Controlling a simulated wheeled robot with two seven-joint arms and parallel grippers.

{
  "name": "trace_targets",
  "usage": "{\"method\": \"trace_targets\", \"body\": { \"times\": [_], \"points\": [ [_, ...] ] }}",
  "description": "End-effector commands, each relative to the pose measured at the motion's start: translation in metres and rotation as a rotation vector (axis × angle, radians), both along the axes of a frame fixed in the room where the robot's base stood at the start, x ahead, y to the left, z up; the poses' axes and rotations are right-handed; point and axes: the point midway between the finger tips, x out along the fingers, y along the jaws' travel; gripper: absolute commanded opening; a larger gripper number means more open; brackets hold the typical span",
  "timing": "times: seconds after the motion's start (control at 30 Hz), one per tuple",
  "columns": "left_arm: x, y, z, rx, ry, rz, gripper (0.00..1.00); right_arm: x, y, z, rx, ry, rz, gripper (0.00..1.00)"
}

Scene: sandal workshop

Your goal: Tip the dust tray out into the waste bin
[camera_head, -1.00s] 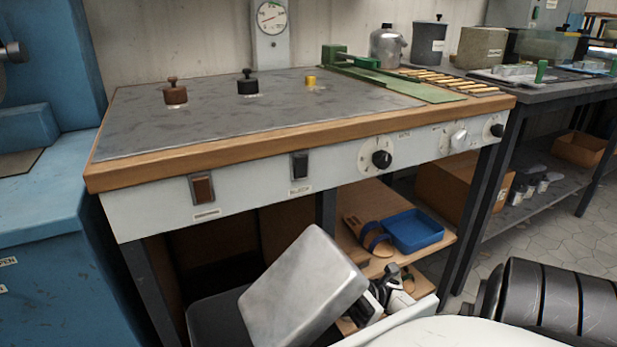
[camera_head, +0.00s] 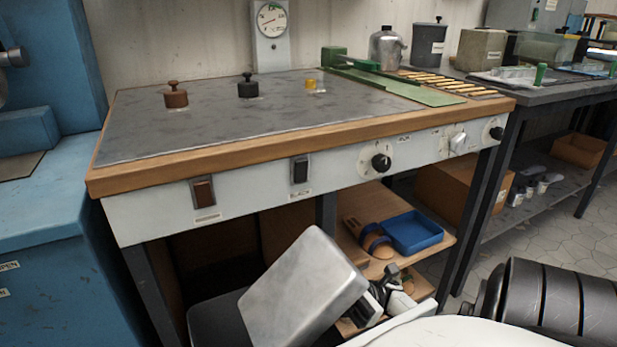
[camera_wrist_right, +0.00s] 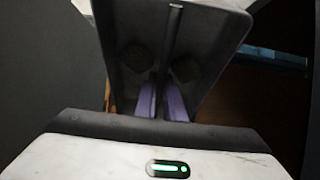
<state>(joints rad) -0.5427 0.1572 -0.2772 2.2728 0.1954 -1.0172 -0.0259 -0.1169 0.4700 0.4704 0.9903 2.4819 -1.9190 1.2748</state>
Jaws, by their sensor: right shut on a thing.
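The dust tray (camera_head: 300,290) is a grey metal box, steeply tilted, with a broad pale face towards me in the head view. My right gripper (camera_head: 378,298) is shut on it at its lower right side. In the right wrist view the tray (camera_wrist_right: 215,50) is in shadow, and the purple finger pads (camera_wrist_right: 162,102) close on its narrow central bar. The waste bin (camera_head: 212,325) is dark and sits at the lower left, partly behind the tray. The tray hides much of its opening, and I cannot see its contents. My left gripper is out of view.
A workbench (camera_head: 290,135) with a wooden edge stands just behind the tray. Its lower shelf (camera_head: 352,240) holds a sandal (camera_head: 370,240) and a blue tray (camera_head: 413,232). A blue machine (camera_head: 45,220) stands at the left. Open tiled floor (camera_head: 590,235) shows at the right.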

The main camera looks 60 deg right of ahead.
Motion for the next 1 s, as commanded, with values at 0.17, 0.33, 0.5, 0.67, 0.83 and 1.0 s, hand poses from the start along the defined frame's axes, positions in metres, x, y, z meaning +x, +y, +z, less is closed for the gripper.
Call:
{"method": "trace_targets", "body": {
  "times": [0.17,0.33,0.5,0.67,0.83,1.0],
  "points": [
    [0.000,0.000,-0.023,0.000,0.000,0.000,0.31,0.000,0.000,-0.024,0.002,-0.002,-0.001,0.00],
    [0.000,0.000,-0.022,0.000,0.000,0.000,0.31,0.000,0.000,-0.024,0.001,-0.003,-0.001,0.00],
    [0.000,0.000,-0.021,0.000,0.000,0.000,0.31,0.000,0.000,-0.023,0.001,-0.003,-0.001,0.00],
    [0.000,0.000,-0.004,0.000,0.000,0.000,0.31,0.000,0.000,-0.005,0.000,-0.003,-0.001,0.00],
    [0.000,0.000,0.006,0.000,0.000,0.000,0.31,0.000,0.000,0.004,0.001,-0.003,-0.001,0.00],
    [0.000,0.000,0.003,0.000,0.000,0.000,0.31,0.000,0.000,0.001,0.001,-0.003,-0.001,0.00]
  ]
}}
